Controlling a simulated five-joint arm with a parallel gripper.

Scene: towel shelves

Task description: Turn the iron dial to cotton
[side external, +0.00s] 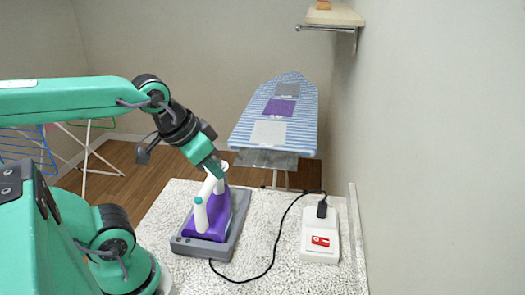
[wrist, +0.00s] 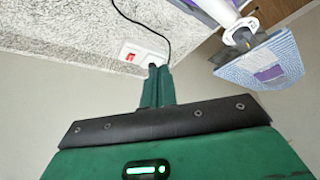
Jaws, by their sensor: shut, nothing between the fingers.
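A purple and white iron (side external: 208,222) rests on a grey stand (side external: 238,228) on the speckled table. Its handle has a teal end cap. A white round part (side external: 223,166) shows at the iron's far end, partly behind my gripper; it may be the dial, but no markings can be read. In the wrist view part of the iron (wrist: 220,10) is at the upper right, with a white round part (wrist: 240,36). My gripper (side external: 219,175) is shut and empty, pointing down by the iron's far end; I cannot tell whether it touches. Its green fingers also show in the wrist view (wrist: 156,75).
A wall shelf (side external: 335,15) is above; the wall is at the right.

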